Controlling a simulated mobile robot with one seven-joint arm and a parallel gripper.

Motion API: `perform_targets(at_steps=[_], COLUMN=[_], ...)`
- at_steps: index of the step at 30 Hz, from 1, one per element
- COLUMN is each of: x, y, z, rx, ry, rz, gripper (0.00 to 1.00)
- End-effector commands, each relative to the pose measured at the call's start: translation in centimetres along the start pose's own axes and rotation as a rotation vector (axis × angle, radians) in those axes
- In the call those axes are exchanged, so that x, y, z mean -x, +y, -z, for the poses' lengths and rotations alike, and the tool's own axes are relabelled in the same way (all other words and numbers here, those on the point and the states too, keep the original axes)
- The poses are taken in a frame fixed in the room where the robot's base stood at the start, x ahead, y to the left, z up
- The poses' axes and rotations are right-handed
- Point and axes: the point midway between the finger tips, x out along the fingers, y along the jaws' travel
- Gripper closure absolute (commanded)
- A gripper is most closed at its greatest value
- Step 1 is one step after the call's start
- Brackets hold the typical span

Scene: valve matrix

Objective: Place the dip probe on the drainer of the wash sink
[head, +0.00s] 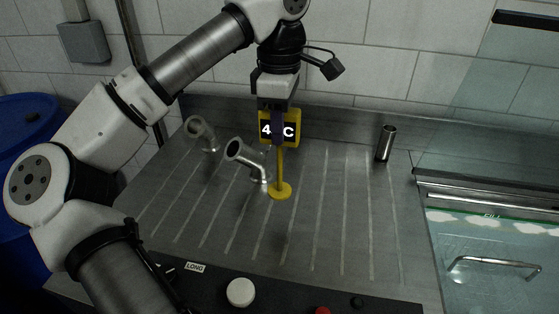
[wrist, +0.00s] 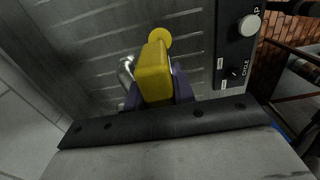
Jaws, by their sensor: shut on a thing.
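The dip probe (head: 281,172) is yellow, with a box-shaped head reading "4" and "C", a thin stem and a round disc at its lower end. It is upright over the ribbed drainer (head: 330,215). Its disc appears at or just above the drainer surface; I cannot tell if it touches. My gripper (head: 278,125) is shut on the probe's head from above. In the wrist view the yellow head (wrist: 154,75) sits between the dark fingers (wrist: 158,95), with the disc beyond it. The fingers partly hide the display.
Two metal elbow pipe pieces (head: 245,158) (head: 200,132) stand on the drainer left of the probe. A metal cylinder (head: 386,143) stands to the right. A glass-sided water basin (head: 490,260) is at far right. A black control panel (head: 240,292) runs along the front.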

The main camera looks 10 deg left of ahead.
Motion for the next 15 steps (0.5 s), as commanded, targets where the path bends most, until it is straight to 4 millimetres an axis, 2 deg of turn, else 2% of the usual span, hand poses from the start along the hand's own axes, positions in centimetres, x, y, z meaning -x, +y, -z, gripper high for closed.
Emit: perform_targets(at_steps=[4,11,15], x=[-2.8,-4.5,-6.3], y=[0.0,0.0,0.0], z=[0.0,0.1,0.0], rx=[0.000,0.002,0.001], ry=[-0.001,0.000,-0.002], rz=[0.000,0.000,0.001], gripper=[0.99,0.99,0.99])
